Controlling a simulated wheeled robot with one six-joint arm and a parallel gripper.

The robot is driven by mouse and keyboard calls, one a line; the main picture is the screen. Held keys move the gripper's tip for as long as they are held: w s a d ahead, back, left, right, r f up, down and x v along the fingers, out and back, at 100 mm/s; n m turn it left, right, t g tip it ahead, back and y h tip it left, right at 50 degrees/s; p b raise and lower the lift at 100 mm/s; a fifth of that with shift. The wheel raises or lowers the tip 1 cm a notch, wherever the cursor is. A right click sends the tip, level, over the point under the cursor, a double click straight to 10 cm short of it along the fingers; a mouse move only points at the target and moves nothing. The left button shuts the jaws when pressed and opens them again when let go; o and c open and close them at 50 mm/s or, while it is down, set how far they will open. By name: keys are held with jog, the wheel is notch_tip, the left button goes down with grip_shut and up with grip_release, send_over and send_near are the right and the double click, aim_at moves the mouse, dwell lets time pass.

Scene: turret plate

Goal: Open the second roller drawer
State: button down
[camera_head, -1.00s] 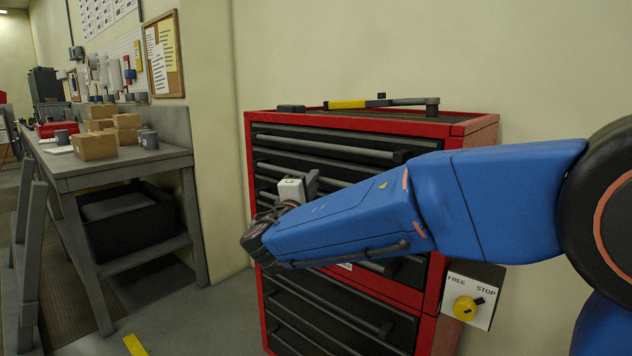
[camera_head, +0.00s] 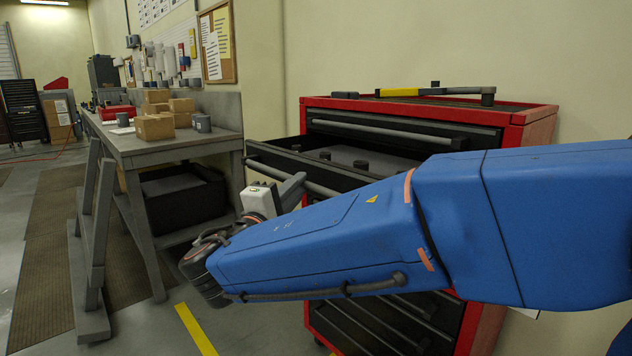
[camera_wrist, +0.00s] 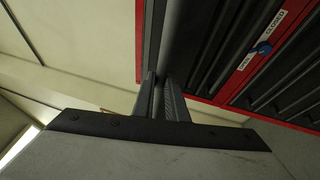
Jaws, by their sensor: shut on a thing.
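The red and black roller cabinet (camera_head: 530,118) stands right of centre in the head view. Its second drawer (camera_head: 352,154) from the top is pulled out, and several small dark cylindrical items show inside. The drawer's long grey handle (camera_head: 268,165) runs along its front. My gripper (camera_head: 298,186) is shut on this handle, seen partly from behind my blue arm. In the wrist view my gripper's fingers (camera_wrist: 164,92) are close together at the dark drawer front. The arm hides the right part of the drawer front and much of the cabinet below.
The top drawer (camera_head: 390,130) is shut. A yellow-handled tool (camera_head: 398,92) lies on the cabinet top. A grey workbench (camera_head: 130,150) with cardboard boxes (camera_head: 155,127) stands at the left. A label with a blue knob (camera_wrist: 264,48) shows on the cabinet in the wrist view. Floor before the bench is clear.

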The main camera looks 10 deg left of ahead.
jog(key=s+a, duration=0.6)
jog(key=s, duration=0.1)
jog(key=shift+s+r, duration=0.3)
jog(key=shift+s, duration=0.05)
jog(key=c, duration=1.8)
grip_release()
jog(key=shift+o, duration=0.2)
jog(key=shift+f, duration=0.1)
jog(key=v, duration=1.7)
jog(key=shift+s, duration=0.25)
jog(key=shift+a, duration=0.1)
